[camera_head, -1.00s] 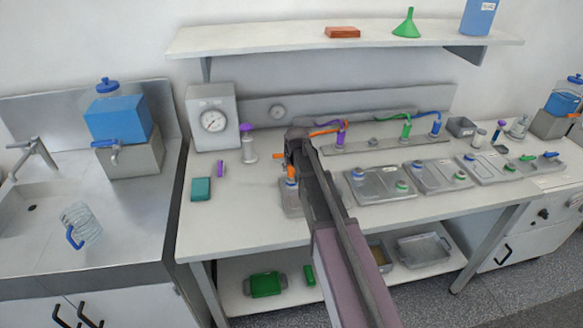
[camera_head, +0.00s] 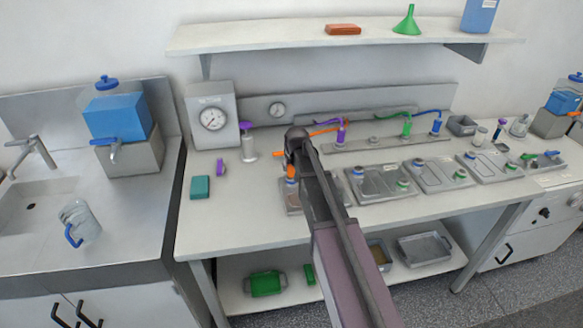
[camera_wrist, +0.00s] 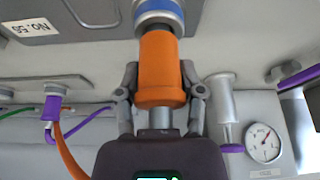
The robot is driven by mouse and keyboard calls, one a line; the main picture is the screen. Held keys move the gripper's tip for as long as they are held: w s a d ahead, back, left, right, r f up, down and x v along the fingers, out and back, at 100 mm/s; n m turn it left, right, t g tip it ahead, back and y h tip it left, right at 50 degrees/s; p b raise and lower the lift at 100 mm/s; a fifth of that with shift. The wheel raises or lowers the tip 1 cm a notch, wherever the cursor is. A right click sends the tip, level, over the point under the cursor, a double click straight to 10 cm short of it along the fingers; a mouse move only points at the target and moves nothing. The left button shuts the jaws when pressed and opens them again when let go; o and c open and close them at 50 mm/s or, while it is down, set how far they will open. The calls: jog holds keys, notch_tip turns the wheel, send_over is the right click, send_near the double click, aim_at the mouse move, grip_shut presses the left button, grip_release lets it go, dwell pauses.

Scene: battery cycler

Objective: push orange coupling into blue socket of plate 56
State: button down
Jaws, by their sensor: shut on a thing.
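The orange coupling (camera_wrist: 161,70) is between the fingers of my gripper (camera_wrist: 161,95) in the wrist view, and the gripper is shut on it. Its end meets the blue-ringed socket (camera_wrist: 158,6) of the plate labelled No. 56 (camera_wrist: 75,12); the two look in line, but I cannot tell how deep the coupling sits. In the head view the orange coupling (camera_head: 291,170) shows just left of my arm, with the blue socket (camera_head: 291,181) right below it. Plate 56 (camera_head: 292,199) lies on the bench, partly hidden by my arm. An orange hose leads off behind.
More grey plates (camera_head: 385,183) with blue and green sockets lie to the right. A purple coupling (camera_head: 341,130) hangs on the rail behind. A gauge box (camera_head: 212,116), a white-and-purple pump (camera_head: 247,142) and a teal block (camera_head: 200,188) stand to the left.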

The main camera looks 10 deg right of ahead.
jog(key=shift+f+b, duration=0.5)
dwell(0.3)
jog(key=shift+c, duration=0.7)
grip_release()
jog(key=shift+o, duration=0.7)
jog(key=shift+r, duration=0.15)
